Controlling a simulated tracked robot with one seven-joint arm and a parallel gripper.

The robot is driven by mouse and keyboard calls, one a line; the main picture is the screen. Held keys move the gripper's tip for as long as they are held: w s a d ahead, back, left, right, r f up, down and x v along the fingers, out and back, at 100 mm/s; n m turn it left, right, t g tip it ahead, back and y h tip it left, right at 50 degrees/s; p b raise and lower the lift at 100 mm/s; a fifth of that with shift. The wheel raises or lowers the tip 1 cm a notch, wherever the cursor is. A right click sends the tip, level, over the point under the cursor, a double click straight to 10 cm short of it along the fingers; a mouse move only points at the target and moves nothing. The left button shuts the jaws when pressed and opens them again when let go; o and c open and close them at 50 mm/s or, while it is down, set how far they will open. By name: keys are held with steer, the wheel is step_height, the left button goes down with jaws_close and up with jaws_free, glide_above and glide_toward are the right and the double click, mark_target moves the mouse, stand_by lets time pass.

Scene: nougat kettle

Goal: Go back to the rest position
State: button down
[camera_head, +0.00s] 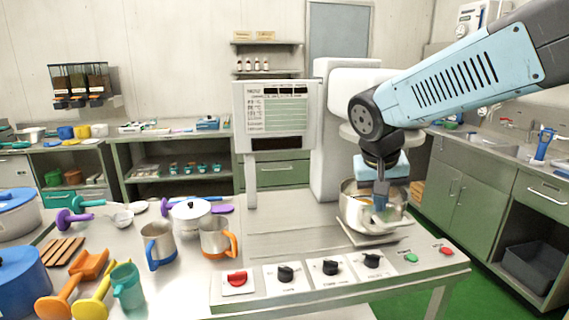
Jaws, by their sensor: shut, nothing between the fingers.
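My gripper (381,196) is at the right of the table, pointing down at the steel kettle (352,212). Its fingers are shut and empty, and their tips show over the kettle's opening; how deep they reach is hard to tell. My blue arm comes in from the upper right. The kettle sits on a plate at the foot of the white mixer (329,150), with its inside mostly hidden by my gripper.
A control panel with a red knob (237,278), black knobs and a red button (446,251) lies in front. A sign board (278,115) stands behind. Steel jugs (158,246), a lidded pot (191,213) and colored scoops (88,265) crowd the left.

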steer(key=s+d+r+n+t+y, duration=0.1)
steer(key=s+d+r+t+y, duration=0.1)
steer(key=s, duration=0.9)
steer(key=shift+s+d+r, duration=0.15)
steer(key=shift+s+d, duration=0.15)
steer(key=shift+d, duration=0.55)
